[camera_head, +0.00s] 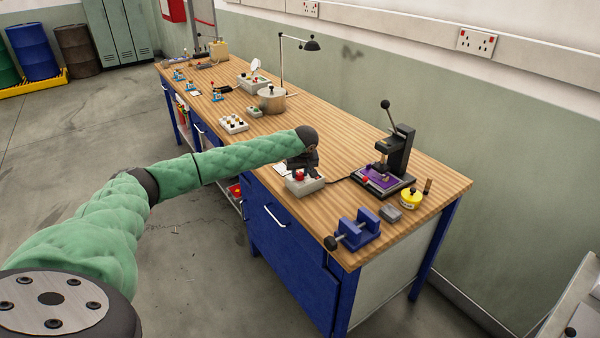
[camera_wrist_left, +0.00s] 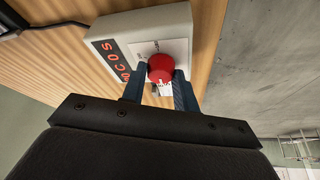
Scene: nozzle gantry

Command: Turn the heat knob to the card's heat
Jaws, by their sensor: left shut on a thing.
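The heat knob is a round red knob (camera_wrist_left: 160,68) on a light grey control box (camera_wrist_left: 190,40), which also shows on the bench in the head view (camera_head: 306,186). The box has a dark display (camera_wrist_left: 112,58) with red characters, seen turned round and hard to read. My left gripper (camera_wrist_left: 161,80) has one finger on each side of the knob and is shut on it; in the head view it reaches down over the box (camera_head: 300,170). My right gripper is not in view.
A black press (camera_head: 398,150) on a purple-topped base stands right of the box, joined by a cable. A blue fixture (camera_head: 357,230), a grey block (camera_head: 390,213) and a yellow tin (camera_head: 411,199) are near the bench's right end. A pot (camera_head: 272,102) stands further back.

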